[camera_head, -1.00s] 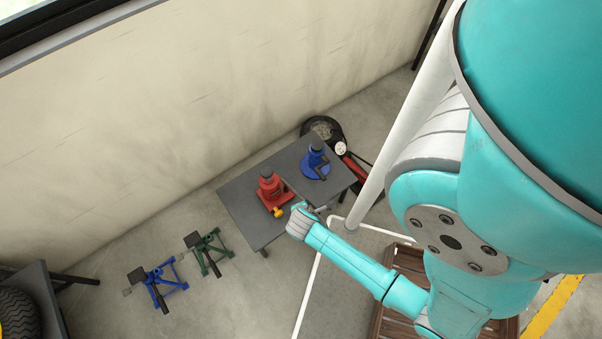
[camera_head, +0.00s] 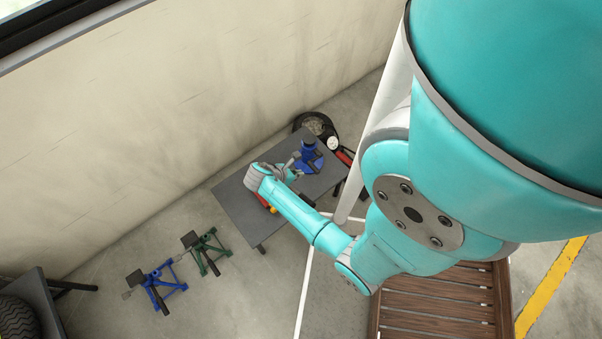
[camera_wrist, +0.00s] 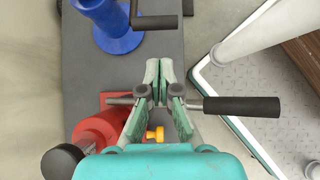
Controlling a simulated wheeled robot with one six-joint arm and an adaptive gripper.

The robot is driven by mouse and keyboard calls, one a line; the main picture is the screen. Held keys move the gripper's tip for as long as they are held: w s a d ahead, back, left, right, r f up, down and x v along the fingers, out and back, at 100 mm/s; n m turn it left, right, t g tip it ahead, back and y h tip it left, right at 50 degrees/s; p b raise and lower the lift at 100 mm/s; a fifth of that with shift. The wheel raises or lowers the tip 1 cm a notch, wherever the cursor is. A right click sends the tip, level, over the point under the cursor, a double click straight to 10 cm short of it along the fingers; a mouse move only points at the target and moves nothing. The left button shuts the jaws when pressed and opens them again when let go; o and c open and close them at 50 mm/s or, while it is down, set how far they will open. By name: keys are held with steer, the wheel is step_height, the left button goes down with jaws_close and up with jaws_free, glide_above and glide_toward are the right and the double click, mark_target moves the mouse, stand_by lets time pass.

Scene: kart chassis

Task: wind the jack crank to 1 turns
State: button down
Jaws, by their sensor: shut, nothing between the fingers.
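A blue jack (camera_wrist: 115,25) stands on the dark table; a black crank handle (camera_wrist: 157,21) sticks out to its right in the wrist view. A red jack (camera_wrist: 95,135) with a yellow knob (camera_wrist: 155,133) stands nearer. A metal rod with a long black handle (camera_wrist: 242,106) runs across behind my fingers beside the red jack. My gripper (camera_wrist: 159,68) is shut and empty, its tips short of the blue jack's crank. In the head view my gripper (camera_head: 296,164) is over the table near the blue jack (camera_head: 309,155); my arm hides most of the red jack (camera_head: 263,202).
The table (camera_head: 233,207) stands by the wall. A wheel (camera_head: 313,125) and a red item (camera_head: 345,158) lie beyond it. Blue (camera_head: 160,285) and green stands (camera_head: 205,248) are on the floor at left. A white post (camera_head: 373,145) rises at the table's right.

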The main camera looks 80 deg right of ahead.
steer(key=x, duration=0.8)
steer(key=shift+s+d+f, duration=0.2)
steer(key=shift+f, duration=0.05)
steer(key=shift+s+d+r+t+y, duration=0.1)
steer(key=shift+r+t+y, duration=0.1)
steer(key=shift+r, duration=0.25)
steer(key=shift+s+d+r+t+y, duration=0.1)
steer(key=shift+r+t+y, duration=0.1)
steer(key=shift+r, duration=0.3)
